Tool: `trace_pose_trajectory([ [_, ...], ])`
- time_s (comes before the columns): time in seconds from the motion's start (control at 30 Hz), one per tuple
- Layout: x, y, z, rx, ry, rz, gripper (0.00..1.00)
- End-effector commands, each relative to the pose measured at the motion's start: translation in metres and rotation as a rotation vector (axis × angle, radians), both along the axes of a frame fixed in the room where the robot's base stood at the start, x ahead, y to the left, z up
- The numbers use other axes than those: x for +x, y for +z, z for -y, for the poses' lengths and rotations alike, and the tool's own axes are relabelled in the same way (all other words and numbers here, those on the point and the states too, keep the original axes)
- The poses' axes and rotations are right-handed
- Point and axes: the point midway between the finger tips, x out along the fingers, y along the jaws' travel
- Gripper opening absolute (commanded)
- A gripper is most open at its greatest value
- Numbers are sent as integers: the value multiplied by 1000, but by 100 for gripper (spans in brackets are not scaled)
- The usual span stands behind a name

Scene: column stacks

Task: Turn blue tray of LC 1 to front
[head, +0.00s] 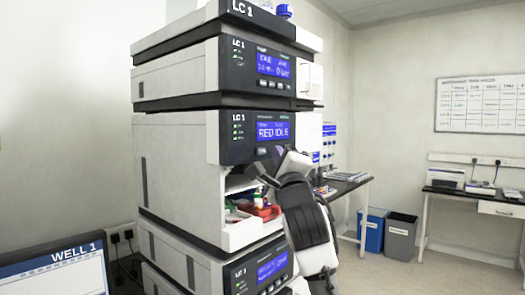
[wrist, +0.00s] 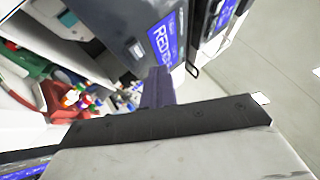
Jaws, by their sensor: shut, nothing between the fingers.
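The LC 1 stack (head: 180,165) stands in the middle of the head view, with a module whose screen reads RED IDLE (head: 272,131). Below that screen is an open compartment (head: 240,236) holding a red tray (head: 266,211) and small coloured vials. The wrist view shows a red piece (wrist: 52,97), a green piece (wrist: 22,62) and vials with coloured caps at the left. I cannot make out a blue tray in either view; my arm covers part of the opening. My gripper (head: 262,170) is shut and empty in front of the module, just below the screen. Its dark fingers (wrist: 158,88) show beside the panel in the wrist view.
A monitor reading WELL 1 (head: 62,272) stands at the lower left. Behind the stack are a bench (head: 345,187), a blue bin (head: 371,231) and a grey bin (head: 401,239). The floor at the right is clear.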

Motion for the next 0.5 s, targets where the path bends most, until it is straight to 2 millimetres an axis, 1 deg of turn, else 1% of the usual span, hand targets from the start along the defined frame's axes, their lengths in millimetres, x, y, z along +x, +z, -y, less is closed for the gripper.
trace_pose_trajectory([
  [0.07,4,1,-6,1,2,-1,0],
  [0.2,8,1,-11,-1,0,0,0],
  [0.5,9,0,-12,-1,0,0,0],
])
